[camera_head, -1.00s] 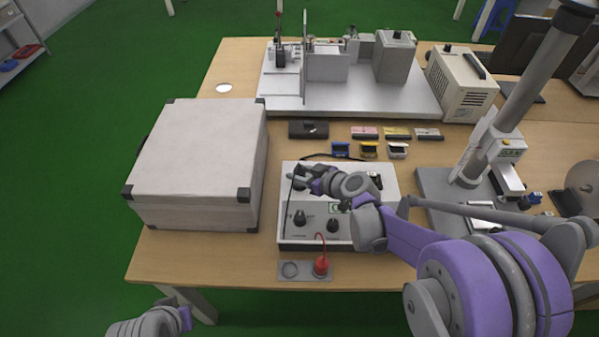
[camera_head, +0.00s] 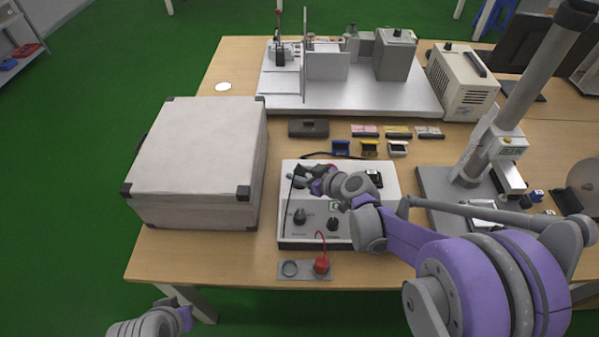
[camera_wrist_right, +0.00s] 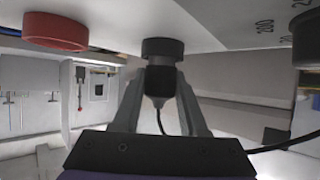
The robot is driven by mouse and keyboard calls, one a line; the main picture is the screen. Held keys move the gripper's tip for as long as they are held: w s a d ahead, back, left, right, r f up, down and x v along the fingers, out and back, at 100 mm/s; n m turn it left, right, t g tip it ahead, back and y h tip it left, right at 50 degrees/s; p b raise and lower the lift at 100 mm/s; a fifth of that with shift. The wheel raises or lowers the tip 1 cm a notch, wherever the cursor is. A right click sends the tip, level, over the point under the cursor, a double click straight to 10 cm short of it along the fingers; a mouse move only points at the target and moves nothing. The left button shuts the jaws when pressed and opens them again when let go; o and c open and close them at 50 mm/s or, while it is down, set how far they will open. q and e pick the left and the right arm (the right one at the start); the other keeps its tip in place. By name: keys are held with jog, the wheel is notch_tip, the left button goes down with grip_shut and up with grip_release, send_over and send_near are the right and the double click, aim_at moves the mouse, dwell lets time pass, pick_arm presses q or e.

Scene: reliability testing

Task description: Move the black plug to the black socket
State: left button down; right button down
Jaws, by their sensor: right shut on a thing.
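My right gripper (camera_head: 299,177) is over the left part of the white control box (camera_head: 290,228). In the right wrist view it is shut on the black plug (camera_wrist_right: 160,82), whose black cord trails off to the right. A wider black round piece, which looks like the black socket (camera_wrist_right: 163,48), sits on the pale panel right at the plug's end. I cannot tell how deep the plug sits. A red round piece (camera_wrist_right: 55,32) is on the same panel. My left gripper (camera_head: 184,316) is at the lower left, off the table; its fingers are unclear.
A red plug (camera_head: 321,265) with a red cord stands on a small plate (camera_head: 304,272) beside an empty ring. A large white case (camera_head: 195,155) stands to the left. A grey stand with a column (camera_head: 500,115) is to the right. Small coloured parts lie behind the box.

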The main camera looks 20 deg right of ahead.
jog(key=shift+f, duration=0.1)
jog(key=c, duration=0.7)
grip_release()
jog(key=shift+p+v, duration=2.2)
jog(key=shift+v, duration=3.3)
